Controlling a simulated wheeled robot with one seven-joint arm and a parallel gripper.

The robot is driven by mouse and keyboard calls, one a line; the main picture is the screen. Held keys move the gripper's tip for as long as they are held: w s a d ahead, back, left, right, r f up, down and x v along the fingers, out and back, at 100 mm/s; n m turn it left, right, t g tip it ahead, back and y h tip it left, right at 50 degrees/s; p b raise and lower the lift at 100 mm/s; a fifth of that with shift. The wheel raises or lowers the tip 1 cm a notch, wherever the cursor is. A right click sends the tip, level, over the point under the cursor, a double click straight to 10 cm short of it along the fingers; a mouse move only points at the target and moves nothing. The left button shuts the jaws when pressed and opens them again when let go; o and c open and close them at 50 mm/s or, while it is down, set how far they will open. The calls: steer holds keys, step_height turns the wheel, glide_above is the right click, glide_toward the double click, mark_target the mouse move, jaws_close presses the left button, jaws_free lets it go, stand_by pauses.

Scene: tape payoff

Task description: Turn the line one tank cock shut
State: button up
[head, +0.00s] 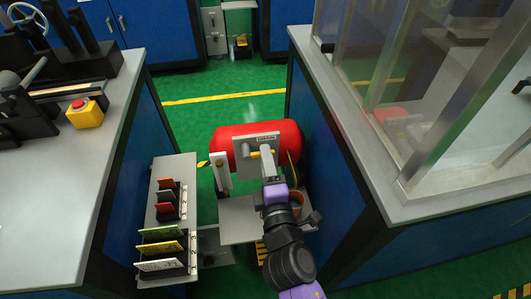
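A red tank (232,133) lies on its side on a grey stand between the two benches. A grey plate (243,146) with a small label, too small to read surely, faces me in front of it. A yellow cock handle (255,154) shows on the plate, lying roughly level. My gripper (268,165) is over the plate's lower right part, at or very near the handle. My own wrist hides its fingertips, so I cannot tell whether they touch the handle or how far apart they are.
A grey rack (190,215) with several coloured tags stands left of the tank. A yellow box with a red button (85,113) sits on the left bench (60,200). The right bench (370,210) carries a clear enclosure. An orange-brown container (297,198) is right of my wrist. Green floor lies behind the tank.

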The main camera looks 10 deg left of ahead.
steer(key=shift+x, duration=1.25)
jaws_close()
stand_by(0.5)
